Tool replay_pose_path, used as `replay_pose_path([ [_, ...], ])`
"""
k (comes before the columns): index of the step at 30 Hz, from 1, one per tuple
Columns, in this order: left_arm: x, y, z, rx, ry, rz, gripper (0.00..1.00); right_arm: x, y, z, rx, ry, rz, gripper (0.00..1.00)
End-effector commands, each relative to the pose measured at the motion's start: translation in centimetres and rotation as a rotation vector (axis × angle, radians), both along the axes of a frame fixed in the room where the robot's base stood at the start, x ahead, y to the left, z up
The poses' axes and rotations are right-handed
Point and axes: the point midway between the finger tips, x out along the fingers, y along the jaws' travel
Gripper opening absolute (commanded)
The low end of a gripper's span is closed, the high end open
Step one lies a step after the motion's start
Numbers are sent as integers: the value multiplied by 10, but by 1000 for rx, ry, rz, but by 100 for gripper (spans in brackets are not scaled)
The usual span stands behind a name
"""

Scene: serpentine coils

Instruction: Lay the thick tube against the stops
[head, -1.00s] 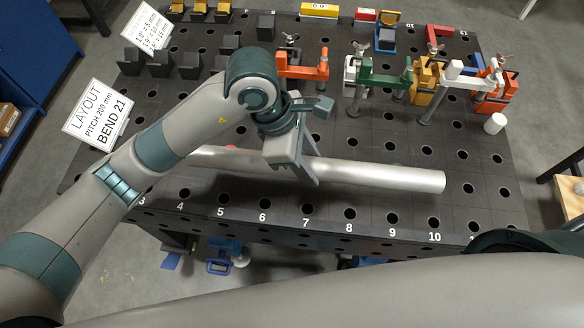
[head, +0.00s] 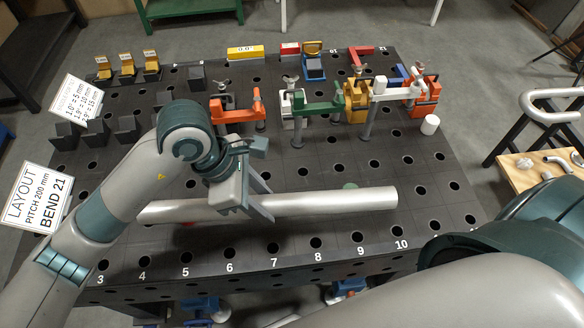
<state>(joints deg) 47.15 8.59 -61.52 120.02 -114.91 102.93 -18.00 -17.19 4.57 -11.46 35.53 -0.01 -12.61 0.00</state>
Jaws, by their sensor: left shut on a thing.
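The thick tube (head: 320,202) is a long, straight silver pipe lying nearly level across the picture, over the front part of the dark perforated table. My left gripper (head: 245,200) is shut around it, left of its middle. My forearm hides part of the tube's left side. A small green piece (head: 350,186) shows just beyond the tube, and a small red piece (head: 188,224) shows at its near edge on the left. I cannot tell whether these are the stops or whether the tube touches them. My right gripper is not in view.
Orange (head: 238,112), green (head: 315,105) and white clamps stand beyond the tube. Dark angled blocks (head: 128,130) and a layout sign (head: 38,198) are at the left. A white cylinder (head: 430,124) stands at the right. The table's front right is clear.

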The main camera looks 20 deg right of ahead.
Motion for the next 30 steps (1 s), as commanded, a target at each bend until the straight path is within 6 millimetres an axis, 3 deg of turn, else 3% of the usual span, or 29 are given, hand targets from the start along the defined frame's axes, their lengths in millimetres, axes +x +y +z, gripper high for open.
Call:
replay_pose_path([
  [8,21,50,-14,2,-2,-214,0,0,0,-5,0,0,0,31],
  [16,44,126,-21,6,-2,-530,0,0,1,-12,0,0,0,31],
  [30,68,265,3,5,-1,-1059,0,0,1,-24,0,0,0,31],
])
